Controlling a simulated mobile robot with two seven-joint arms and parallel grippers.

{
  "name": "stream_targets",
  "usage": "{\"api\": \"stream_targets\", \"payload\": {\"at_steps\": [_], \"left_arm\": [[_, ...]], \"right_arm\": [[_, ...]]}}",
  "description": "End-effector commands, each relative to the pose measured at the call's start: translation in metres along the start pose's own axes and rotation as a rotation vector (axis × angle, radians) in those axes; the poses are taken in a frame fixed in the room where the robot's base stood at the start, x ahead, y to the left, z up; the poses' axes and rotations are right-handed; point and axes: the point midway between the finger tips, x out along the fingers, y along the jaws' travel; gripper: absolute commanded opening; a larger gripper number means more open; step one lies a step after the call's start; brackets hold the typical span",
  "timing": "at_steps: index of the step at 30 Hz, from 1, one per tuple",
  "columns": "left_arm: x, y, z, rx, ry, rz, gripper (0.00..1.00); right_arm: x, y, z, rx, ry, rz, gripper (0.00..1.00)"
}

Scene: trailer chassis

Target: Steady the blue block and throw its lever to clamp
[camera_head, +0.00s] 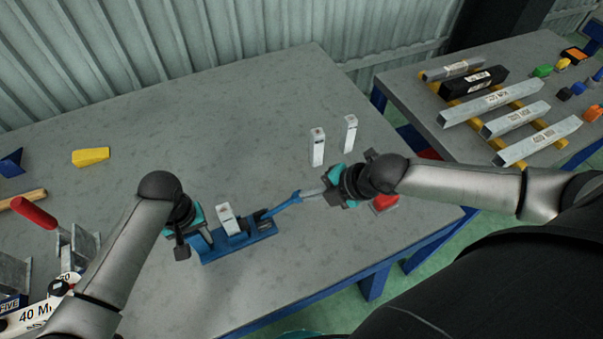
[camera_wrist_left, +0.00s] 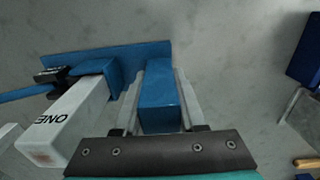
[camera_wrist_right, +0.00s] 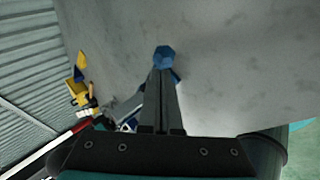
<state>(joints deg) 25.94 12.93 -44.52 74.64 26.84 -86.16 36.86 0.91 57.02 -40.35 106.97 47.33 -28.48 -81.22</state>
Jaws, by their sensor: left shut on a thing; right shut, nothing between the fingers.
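The blue block (camera_head: 240,246) is a clamp fixture lying on the grey table, with a flat base and upright jaws. A white piece marked ONE (camera_head: 228,218) stands in it, also in the left wrist view (camera_wrist_left: 68,122). My left gripper (camera_head: 203,233) is shut on the block's blue end post (camera_wrist_left: 160,98), one finger on each side. The blue lever (camera_head: 281,206) slants up and right from the block's right end. My right gripper (camera_head: 304,194) is shut and empty, its tips at the lever's end (camera_wrist_right: 164,57). I cannot tell whether they touch.
Two white pieces (camera_head: 317,147) (camera_head: 350,133) stand upright behind my right gripper. A yellow wedge (camera_head: 91,156) and a red-handled clamp (camera_head: 35,213) are at the left. A second table (camera_head: 415,97) with metal bars is at the right. The table's back middle is clear.

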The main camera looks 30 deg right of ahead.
Motion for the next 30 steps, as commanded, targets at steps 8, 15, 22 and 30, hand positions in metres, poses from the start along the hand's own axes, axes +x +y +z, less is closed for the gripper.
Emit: {"api": "stream_targets", "payload": {"at_steps": [8,15,22,30], "left_arm": [[0.0,0.0,0.0,-0.002,0.001,0.0,0.0],[0.0,0.0,-0.001,-0.002,0.001,0.0,0.0],[0.0,0.0,-0.001,-0.002,0.001,0.0,0.0],[0.0,0.0,-0.001,-0.002,0.001,0.0,0.0]], "right_arm": [[-0.028,-0.001,0.001,-0.005,-0.001,-0.003,0.0],[-0.061,-0.002,0.0,-0.005,0.0,-0.004,0.0],[-0.088,-0.002,0.0,-0.003,0.0,-0.005,0.0],[-0.11,-0.003,0.003,0.0,-0.01,-0.002,0.0]]}}
